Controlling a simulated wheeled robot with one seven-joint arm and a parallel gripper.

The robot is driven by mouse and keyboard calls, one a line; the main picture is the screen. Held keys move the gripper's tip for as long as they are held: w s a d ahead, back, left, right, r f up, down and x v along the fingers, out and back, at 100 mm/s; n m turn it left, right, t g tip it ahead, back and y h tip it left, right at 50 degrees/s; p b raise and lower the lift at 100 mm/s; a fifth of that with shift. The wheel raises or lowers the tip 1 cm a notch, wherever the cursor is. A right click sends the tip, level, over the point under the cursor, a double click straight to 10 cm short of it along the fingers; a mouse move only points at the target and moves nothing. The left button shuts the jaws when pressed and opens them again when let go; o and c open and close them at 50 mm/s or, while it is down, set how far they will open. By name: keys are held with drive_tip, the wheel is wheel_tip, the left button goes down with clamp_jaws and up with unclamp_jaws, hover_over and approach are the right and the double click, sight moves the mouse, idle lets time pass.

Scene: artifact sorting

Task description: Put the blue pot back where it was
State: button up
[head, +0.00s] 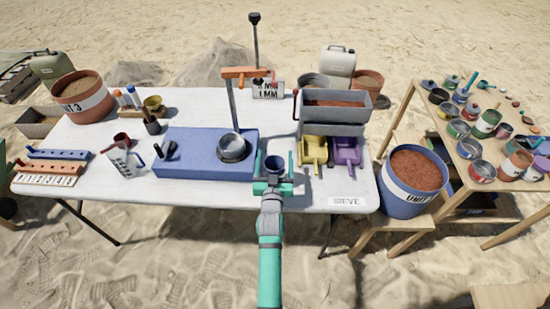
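A small blue pot (274,166) with a dark inside stands upright at the front of the white table (320,195), just right of a blue slab-like block. My green gripper (275,172) reaches in from the front, with one finger on each side of the pot. The pot is between the fingers. I cannot tell whether the fingers press on it or whether it rests on the table, as the gripper hides its lower part.
The blue block (190,165) carries a metal bowl (232,148) under an orange-armed stand (232,100). Yellow (313,152) and purple (346,151) scoops lie right, below a grey sieve box (330,119). A side table (455,127) holds several pots.

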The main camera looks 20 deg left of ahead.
drive_tip(key=shift+a+r, duration=0.1)
drive_tip(key=shift+r, duration=0.05)
drive_tip(key=s+d+f+m+h, duration=0.15)
drive_tip(key=s+d, duration=0.25)
drive_tip(key=s, duration=0.6)
drive_tip(key=s+d+f+g+h, duration=0.15)
drive_tip(key=s+d, duration=0.35)
drive_tip(key=s, duration=0.5)
drive_tip(key=s+d+f+m+t, duration=0.15)
drive_tip(key=s+d, duration=0.25)
drive_tip(key=s, duration=0.6)
drive_tip(key=s+d+r+g+h, duration=0.1)
drive_tip(key=s+d+r, duration=0.1)
drive_tip(key=s, duration=0.6)
drive_tip(key=s+d+r+g+h, duration=0.1)
drive_tip(key=s+d+r, duration=0.2)
drive_tip(key=s, duration=0.6)
drive_tip(key=shift+d+r, duration=0.3)
drive_tip(key=shift+d, duration=0.85)
drive_tip(key=shift+w, duration=0.15)
